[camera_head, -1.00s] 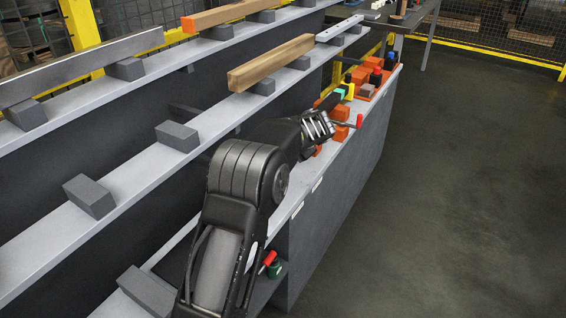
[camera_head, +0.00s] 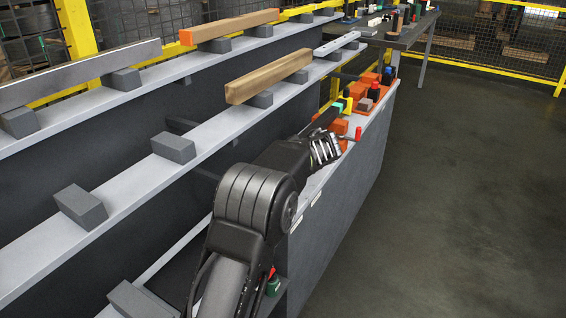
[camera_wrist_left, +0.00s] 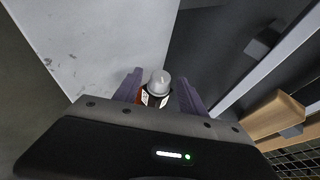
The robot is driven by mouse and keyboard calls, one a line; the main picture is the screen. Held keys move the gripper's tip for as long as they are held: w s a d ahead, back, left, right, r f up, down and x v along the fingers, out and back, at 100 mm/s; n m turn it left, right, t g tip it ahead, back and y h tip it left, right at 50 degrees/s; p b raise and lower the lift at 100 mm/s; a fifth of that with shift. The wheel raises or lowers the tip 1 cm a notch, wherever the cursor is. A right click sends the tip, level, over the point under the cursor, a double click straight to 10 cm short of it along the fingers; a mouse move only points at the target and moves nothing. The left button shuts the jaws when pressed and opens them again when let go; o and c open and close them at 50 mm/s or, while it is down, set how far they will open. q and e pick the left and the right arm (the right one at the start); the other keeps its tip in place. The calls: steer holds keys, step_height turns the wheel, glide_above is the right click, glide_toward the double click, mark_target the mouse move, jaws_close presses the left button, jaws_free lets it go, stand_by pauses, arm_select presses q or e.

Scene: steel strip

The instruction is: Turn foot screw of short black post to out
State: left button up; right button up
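My left arm reaches along the steel strip bench in the head view, and its gripper is largely hidden there behind the wrist. In the left wrist view my left gripper (camera_wrist_left: 160,76) has its two purple fingers apart, one on each side of a round grey knob (camera_wrist_left: 159,81). Small gaps show between knob and fingers. Something reddish and pale shows below the knob. I cannot tell whether it belongs to the short black post. Black posts (camera_head: 387,75) and (camera_head: 375,91) stand on the far end of the bench in the head view. My right gripper is not in view.
Orange blocks (camera_head: 341,126) and a red-tipped lever (camera_head: 358,133) are close beyond my wrist, with a yellow piece (camera_head: 348,104). Rails with grey blocks (camera_head: 173,147) and a wooden beam (camera_head: 268,75) lie left. Open floor (camera_head: 460,190) is right.

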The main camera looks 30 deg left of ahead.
arm_select(q)
steer(key=v, duration=0.7)
steer(key=shift+s+d+r, duration=0.15)
steer(key=shift+d+r, duration=0.05)
steer(key=shift+d, duration=0.05)
steer(key=shift+d+f, duration=0.1)
steer(key=d+f+m+h+p, duration=0.25)
steer(key=d+f+h, duration=0.25)
steer(key=d+f, duration=0.55)
steer(key=s+d+f+g+h+p, duration=0.2)
steer(key=s+d+f+h+p, duration=0.3)
steer(key=s+d+f, duration=0.45)
steer(key=s+d+f+n+g+h+p, duration=0.1)
steer(key=s+d+n+p, duration=0.2)
steer(key=s, duration=1.1)
steer(key=s+d+f+n+g+h+p, duration=0.1)
steer(key=s+d+p, duration=0.5)
steer(key=s, duration=0.9)
steer(key=d+f+n+h, duration=0.1)
steer(key=d+n, duration=0.1)
steer(key=d, duration=0.1)
steer(key=shift+s+f+p, duration=0.2)
steer(key=shift+f+p, duration=0.05)
steer(key=shift+p, duration=0.1)
